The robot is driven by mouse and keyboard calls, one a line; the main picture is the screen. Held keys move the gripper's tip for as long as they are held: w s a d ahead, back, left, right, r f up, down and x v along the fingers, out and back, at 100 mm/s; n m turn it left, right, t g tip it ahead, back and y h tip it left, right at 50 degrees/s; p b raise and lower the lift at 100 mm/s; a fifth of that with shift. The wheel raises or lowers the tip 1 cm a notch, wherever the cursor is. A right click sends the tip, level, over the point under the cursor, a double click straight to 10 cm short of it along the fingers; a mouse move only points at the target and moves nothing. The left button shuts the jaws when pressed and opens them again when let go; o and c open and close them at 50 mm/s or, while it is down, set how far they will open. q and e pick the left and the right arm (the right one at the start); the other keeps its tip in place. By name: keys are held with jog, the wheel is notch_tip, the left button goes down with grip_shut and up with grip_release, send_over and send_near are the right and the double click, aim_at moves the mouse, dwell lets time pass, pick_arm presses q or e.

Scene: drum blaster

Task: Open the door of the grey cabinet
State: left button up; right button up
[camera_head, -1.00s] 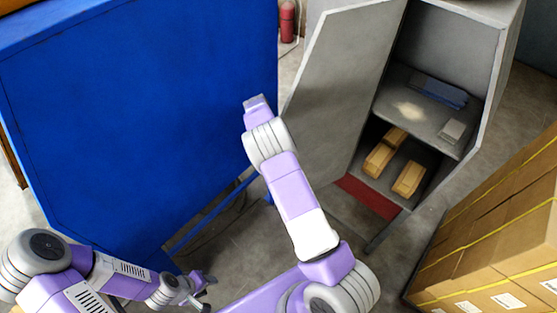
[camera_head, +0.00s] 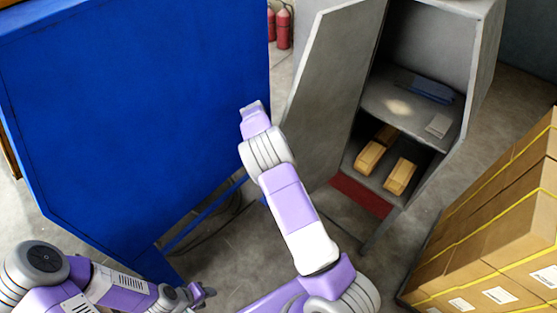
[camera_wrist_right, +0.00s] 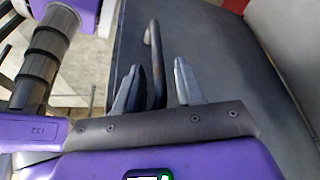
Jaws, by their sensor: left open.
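The grey cabinet (camera_head: 484,50) stands at the upper right in the head view, with its door (camera_head: 333,85) swung wide open to the left. Its shelves show. My right arm reaches up in front of the door's left side; its jaws do not show clearly there. In the right wrist view my right gripper (camera_wrist_right: 158,85) has its fingers apart, with the bar of the door handle (camera_wrist_right: 153,45) between them, nearer the left finger. A dark panel lies behind it. My left gripper (camera_head: 203,292) is open and empty at the bottom left, low and away from the cabinet.
A large blue cabinet (camera_head: 130,110) fills the left, close to my right arm. Stacked cardboard boxes (camera_head: 490,225) stand at the right. Wooden blocks (camera_head: 400,177) and a blue item (camera_head: 428,87) lie inside the grey cabinet. Red fire extinguishers (camera_head: 283,28) stand behind. Some floor is free between.

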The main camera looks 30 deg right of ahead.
jog(key=shift+w+a+r, duration=0.15)
jog(key=shift+r, duration=0.05)
jog(key=v, duration=0.7)
jog(key=shift+b, duration=0.4)
